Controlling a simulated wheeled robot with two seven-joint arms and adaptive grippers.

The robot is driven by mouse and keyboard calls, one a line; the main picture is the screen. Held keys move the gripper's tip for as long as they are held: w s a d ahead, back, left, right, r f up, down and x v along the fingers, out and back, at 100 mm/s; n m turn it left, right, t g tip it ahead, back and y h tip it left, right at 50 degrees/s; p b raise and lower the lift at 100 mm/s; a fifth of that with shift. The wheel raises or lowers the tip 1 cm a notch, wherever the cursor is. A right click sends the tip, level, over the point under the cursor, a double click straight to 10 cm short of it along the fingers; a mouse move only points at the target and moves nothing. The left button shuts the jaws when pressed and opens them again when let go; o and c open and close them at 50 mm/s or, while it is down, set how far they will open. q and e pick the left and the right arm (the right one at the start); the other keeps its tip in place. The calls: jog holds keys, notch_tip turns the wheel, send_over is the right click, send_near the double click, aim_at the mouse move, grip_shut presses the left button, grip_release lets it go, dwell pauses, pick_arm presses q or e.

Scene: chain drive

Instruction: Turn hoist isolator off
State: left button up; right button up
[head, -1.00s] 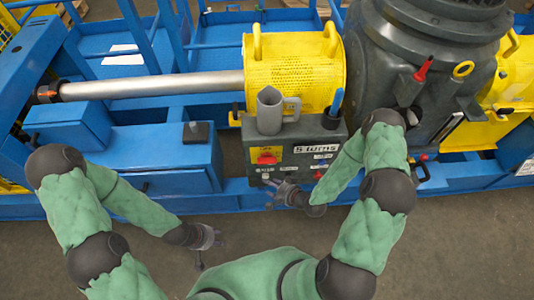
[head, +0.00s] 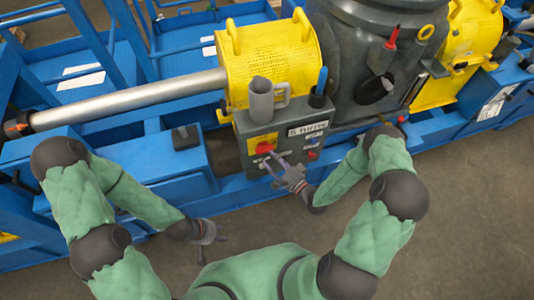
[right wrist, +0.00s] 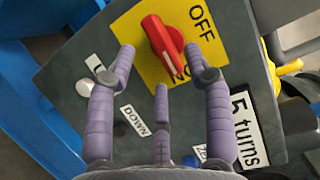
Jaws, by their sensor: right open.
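The hoist isolator is a red knob (head: 265,147) on a yellow plate on the dark grey control box (head: 313,131). In the right wrist view the knob (right wrist: 163,45) slants from upper left to lower right. Its lower end points at a partly covered label, and the "OFF" label (right wrist: 203,22) is at upper right. My right gripper (head: 277,163) is at the box front. Its fingers (right wrist: 163,66) are open, with the knob between and just beyond the tips; contact cannot be told. My left gripper (head: 210,240) is open and empty, low in front of the blue frame.
A grey jug (head: 262,100) and a dark cup with a blue item (head: 319,88) stand on the box. A white button (right wrist: 83,87) and "DOWN" label are near the right fingers. The yellow guard (head: 272,60) and grey gearbox (head: 365,50) rise behind.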

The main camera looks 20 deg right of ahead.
aim_at(264, 150)
jog(key=shift+x, duration=2.1)
grip_shut()
